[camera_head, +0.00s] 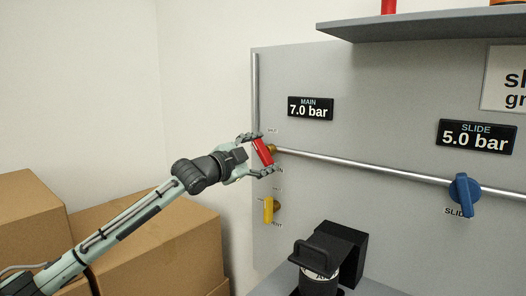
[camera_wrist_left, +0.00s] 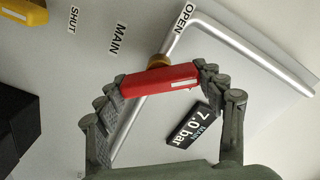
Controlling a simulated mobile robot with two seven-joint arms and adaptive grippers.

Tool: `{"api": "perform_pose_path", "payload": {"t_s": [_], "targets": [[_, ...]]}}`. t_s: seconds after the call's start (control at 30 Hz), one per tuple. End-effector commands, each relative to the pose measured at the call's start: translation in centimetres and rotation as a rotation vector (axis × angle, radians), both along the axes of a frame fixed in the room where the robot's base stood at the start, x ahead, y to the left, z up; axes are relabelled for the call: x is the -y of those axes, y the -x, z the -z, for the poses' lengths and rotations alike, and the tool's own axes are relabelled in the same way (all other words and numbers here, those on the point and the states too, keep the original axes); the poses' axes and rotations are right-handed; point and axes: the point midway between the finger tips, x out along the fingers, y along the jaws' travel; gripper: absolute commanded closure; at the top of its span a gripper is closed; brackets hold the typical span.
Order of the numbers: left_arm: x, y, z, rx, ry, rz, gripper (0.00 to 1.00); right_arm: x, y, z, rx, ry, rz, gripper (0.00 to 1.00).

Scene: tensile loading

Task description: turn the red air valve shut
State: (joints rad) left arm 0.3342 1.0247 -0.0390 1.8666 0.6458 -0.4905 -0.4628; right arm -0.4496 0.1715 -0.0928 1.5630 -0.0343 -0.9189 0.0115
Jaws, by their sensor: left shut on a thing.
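The red valve handle (camera_head: 263,151) sits on a brass fitting at the left end of the horizontal pipe on the grey panel (camera_head: 380,110). In the head view it is tilted, close to upright. My left gripper (camera_head: 264,154) is shut on it, with a finger at each end of the handle. In the left wrist view the red handle (camera_wrist_left: 160,80) lies between the fingers of my left gripper (camera_wrist_left: 160,88), in front of the brass fitting (camera_wrist_left: 159,61). Labels OPEN (camera_wrist_left: 186,17) and SHUT (camera_wrist_left: 73,20) show beside it. My right gripper is out of view.
A yellow handle (camera_head: 268,210) sits below the red one. A blue handle (camera_head: 460,194) is on the pipe at right. Displays read MAIN 7.0 bar (camera_head: 310,108) and SLIDE 5.0 bar (camera_head: 476,136). A black device (camera_head: 322,262) stands below; cardboard boxes (camera_head: 140,240) stand at left.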

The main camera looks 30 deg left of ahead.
Motion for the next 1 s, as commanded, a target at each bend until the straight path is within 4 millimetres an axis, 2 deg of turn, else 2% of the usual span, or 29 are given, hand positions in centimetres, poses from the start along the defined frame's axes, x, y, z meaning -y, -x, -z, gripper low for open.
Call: {"api": "perform_pose_path", "payload": {"t_s": [0.5, 0.7, 1.0], "targets": [[0.11, 0.02, 0.19, 0.035, -0.46, 0.001, 0.6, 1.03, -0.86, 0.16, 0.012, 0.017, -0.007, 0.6], [0.12, 0.02, 0.3, 0.045, -0.576, 0.001, 0.6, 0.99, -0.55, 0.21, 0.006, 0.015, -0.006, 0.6], [0.17, 0.0, 0.35, 0.052, -0.661, 0.002, 0.6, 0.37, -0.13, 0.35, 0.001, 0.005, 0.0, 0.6]]}}
